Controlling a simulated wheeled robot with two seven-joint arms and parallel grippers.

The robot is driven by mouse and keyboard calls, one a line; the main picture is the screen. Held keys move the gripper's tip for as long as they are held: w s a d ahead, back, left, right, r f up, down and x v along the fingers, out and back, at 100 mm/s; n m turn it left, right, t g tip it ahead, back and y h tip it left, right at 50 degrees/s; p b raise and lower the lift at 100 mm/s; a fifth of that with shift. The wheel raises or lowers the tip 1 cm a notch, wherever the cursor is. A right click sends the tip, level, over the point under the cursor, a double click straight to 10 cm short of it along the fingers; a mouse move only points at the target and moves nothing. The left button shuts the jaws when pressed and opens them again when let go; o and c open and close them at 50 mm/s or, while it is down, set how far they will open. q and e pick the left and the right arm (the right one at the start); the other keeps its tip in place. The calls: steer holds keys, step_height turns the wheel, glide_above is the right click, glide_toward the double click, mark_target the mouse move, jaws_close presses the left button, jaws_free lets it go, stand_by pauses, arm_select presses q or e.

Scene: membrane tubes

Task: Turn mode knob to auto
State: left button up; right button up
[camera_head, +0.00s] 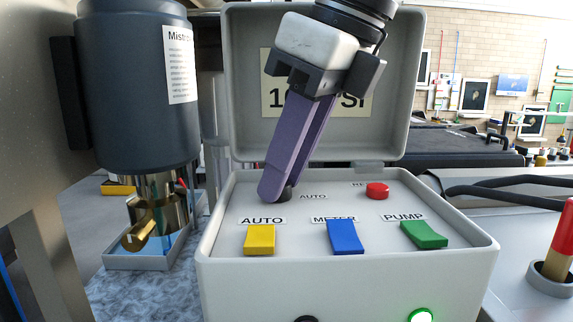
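The control box (350,285) is pale grey with its lid raised behind it. A small dark knob (288,194) shows on its top panel, left of a printed "AUTO" label (313,196). My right gripper (276,190) reaches down from above with long purple fingers, tips at the knob and hiding most of it. The fingers overlap in this view, so I cannot tell whether they grip the knob, nor read the knob's pointing direction. My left gripper is not in view.
Yellow (259,239), blue (345,237) and green (424,234) rocker switches line the panel's front, with a red button (377,190) behind. A green light (421,315) glows on the front face. A dark canister (135,90) with a brass valve stands left.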

steer(key=shift+a+f+m+b, duration=0.1)
steer(key=shift+f+m+b, duration=0.1)
steer(key=shift+m+b, duration=0.55)
steer(key=shift+s+r+m+t+h, duration=0.1)
steer(key=shift+r+m+t+h, duration=0.1)
steer(key=shift+m+t+h, duration=0.4)
steer(key=o, duration=1)
steer(key=v, duration=1)
steer(key=shift+d+r, duration=0.2)
